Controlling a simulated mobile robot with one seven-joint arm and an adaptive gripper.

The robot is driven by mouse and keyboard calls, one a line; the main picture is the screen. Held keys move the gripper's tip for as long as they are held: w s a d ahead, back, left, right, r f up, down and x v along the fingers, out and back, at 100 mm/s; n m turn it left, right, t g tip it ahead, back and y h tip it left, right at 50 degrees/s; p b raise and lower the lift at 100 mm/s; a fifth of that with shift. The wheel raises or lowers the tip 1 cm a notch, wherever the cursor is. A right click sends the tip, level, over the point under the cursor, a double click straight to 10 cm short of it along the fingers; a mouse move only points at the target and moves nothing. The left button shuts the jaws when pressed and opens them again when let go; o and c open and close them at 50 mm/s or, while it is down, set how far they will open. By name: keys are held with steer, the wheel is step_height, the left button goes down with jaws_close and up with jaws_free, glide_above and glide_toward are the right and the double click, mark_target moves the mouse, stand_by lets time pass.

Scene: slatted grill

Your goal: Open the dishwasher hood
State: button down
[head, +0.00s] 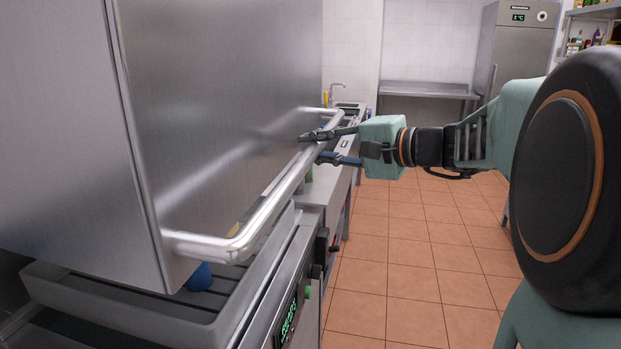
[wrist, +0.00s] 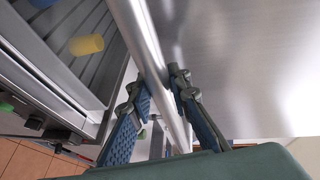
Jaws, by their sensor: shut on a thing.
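The dishwasher hood (head: 215,110) is a large brushed-steel box at the left of the head view, its lower edge a little above the grey slatted tray (head: 130,312). A tubular steel handle (head: 268,205) runs along its front and side. My gripper (head: 322,147) is at the far part of this bar, with one finger above it and one below. In the wrist view the two blue-padded fingers (wrist: 160,92) lie on either side of the handle bar (wrist: 143,45), shut on it. The hood's steel face (wrist: 240,60) fills the right of that view.
A blue item (head: 199,277) sits on the slats under the hood; a yellow cup (wrist: 86,45) shows there in the wrist view. A control panel with green display (head: 288,318) is below. Tiled floor (head: 400,265) at right is clear. A steel fridge (head: 515,50) stands behind.

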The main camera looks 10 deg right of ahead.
step_height(320, 180, up, 13)
steer(key=p, duration=0.4)
steer(key=c, duration=1.8)
jaws_free()
steer(key=shift+o, duration=0.2)
steer(key=v, duration=1.2)
